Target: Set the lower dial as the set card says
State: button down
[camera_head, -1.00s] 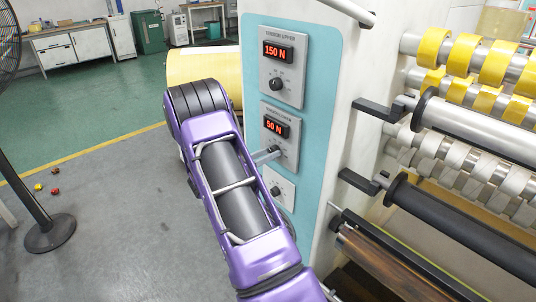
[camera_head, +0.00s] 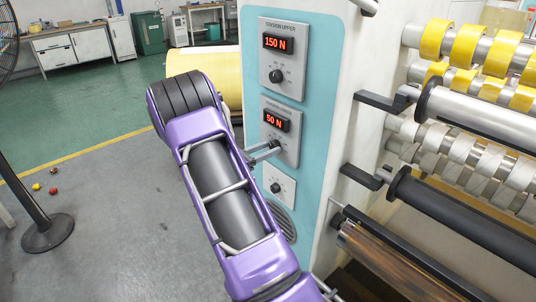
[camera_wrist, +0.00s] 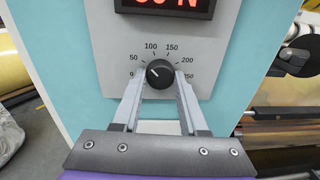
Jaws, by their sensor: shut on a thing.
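The lower dial is a black round knob (camera_wrist: 159,73) on a grey plate, with a scale running from 0 past 50, 100 and 150. Its white pointer mark is towards the upper left, near 50. The lower red display (camera_head: 276,120) reads 50 N. My gripper (camera_head: 268,151) reaches the lower dial from the left; in the wrist view its two fingers (camera_wrist: 161,80) are on either side of the knob, shut on it. In the head view the fingers partly hide the knob. I see no set card in these views.
A smaller dial (camera_head: 276,188) sits below. Rollers with yellow tape (camera_head: 466,47) and projecting black brackets (camera_head: 362,177) are to the right. Open floor (camera_head: 100,220) lies left.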

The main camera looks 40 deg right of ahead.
jog(key=m+b, duration=0.7)
jog(key=m, duration=0.1)
jog(key=shift+m+t, duration=0.3)
jog(key=shift+m, duration=0.1)
jog(key=shift+m+b, duration=0.35)
jog(key=shift+m, duration=1.25)
jog(key=shift+c, duration=2.2)
grip_release()
jog(key=shift+s+r, duration=0.1)
jog(key=s+a+r+p, duration=0.1)
jog(key=a, duration=1.6)
jog(key=shift+a, duration=0.2)
